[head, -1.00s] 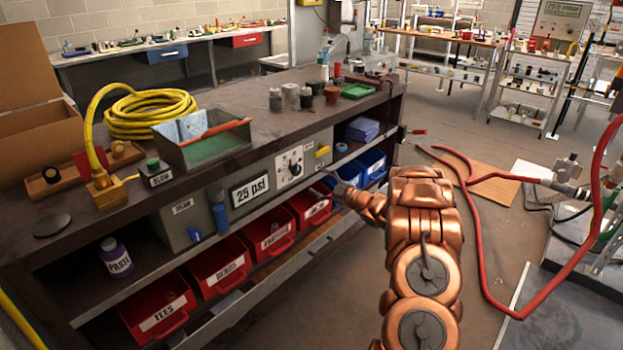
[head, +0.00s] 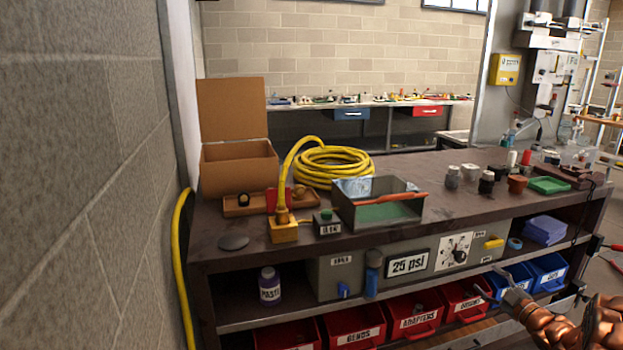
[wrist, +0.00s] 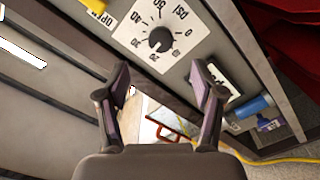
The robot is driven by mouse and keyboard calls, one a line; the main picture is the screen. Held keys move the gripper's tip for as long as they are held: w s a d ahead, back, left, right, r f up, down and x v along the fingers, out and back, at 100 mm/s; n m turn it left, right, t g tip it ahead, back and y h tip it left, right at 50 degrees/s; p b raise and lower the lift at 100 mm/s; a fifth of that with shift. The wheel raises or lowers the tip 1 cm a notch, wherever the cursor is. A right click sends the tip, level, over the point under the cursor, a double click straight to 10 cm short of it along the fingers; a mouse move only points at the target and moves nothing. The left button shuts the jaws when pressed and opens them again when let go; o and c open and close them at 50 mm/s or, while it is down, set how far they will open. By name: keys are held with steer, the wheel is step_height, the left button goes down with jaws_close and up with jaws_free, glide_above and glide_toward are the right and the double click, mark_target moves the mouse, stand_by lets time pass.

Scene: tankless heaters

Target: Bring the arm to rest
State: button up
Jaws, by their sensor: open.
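My copper-coloured arm (head: 600,322) enters at the lower right of the head view. My gripper (head: 490,283) is at its end, in front of the bench's lower shelf by the red and blue bins. In the wrist view my gripper (wrist: 160,85) is open, its two dark fingers spread apart with nothing between them. Past the fingers the wrist view shows the grey panel with a round dial (wrist: 160,40). The same dial shows in the head view (head: 459,254), left of and above my gripper.
The dark workbench (head: 290,240) carries a yellow hose coil (head: 330,166), an open cardboard box (head: 240,168) and a metal tray (head: 385,215). Red bins (head: 415,318) and blue bins (head: 548,272) sit below. A block wall (head: 80,180) stands close on the left.

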step_height(320, 180, up, 5)
steer(key=w+m+g+h, duration=0.2)
steer(key=m+g+h, duration=0.1)
steer(key=h, duration=0.3)
steer(key=s+a+r+m+g+h, duration=0.3)
steer(key=s+a+m+g, duration=0.25)
steer(key=s+a, duration=0.35)
steer(key=s+a+m+g+y, duration=0.15)
steer(key=s+a+g, duration=0.25)
steer(key=s+a, duration=0.75)
steer(key=s+a+g+y, duration=0.2)
steer(key=s+a+g, duration=0.35)
steer(key=s, duration=1.15)
steer(key=s+a+m+g+y, duration=0.1)
steer(key=s+a+g+y, duration=0.1)
steer(key=s+a, duration=1.05)
steer(key=s+d+p+v, duration=0.1)
steer(key=s+p+v, duration=0.2)
steer(key=p+v, duration=0.9)
steer(key=shift+s+r+t+p, duration=0.25)
steer(key=shift+r+t+p, duration=0.15)
steer(key=shift+r, duration=0.45)
steer(key=shift+d+h, duration=0.1)
steer(key=shift+h, duration=0.15)
